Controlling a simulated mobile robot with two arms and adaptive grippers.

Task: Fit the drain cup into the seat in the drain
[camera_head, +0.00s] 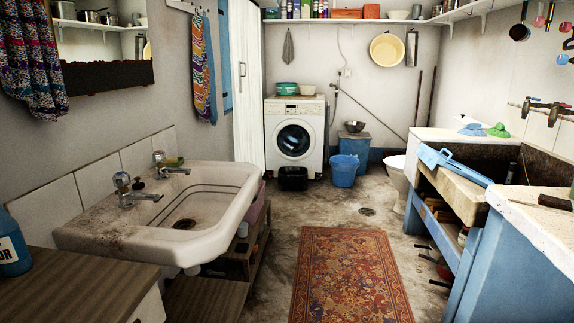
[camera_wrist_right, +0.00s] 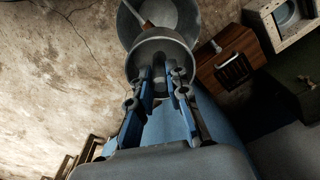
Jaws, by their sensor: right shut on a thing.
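In the right wrist view, my right gripper (camera_wrist_right: 160,74) is shut on a grey metal cup, the drain cup (camera_wrist_right: 161,46). The cup sits at the fingertips, and the blue fingers hide part of its near side. Neither gripper can be made out in the head view. In the head view, a small round dark drain (camera_head: 367,211) lies in the floor beyond the rug. Its seat is too small to make out. The wrist view does not clearly show the drain or its seat.
In the wrist view, a larger grey round vessel (camera_wrist_right: 186,14) lies behind the cup, with a brown wooden box (camera_wrist_right: 236,52) to the right. In the head view, a rug (camera_head: 350,270), a blue bucket (camera_head: 343,171) and a stone trough (camera_head: 458,190) surround the floor drain.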

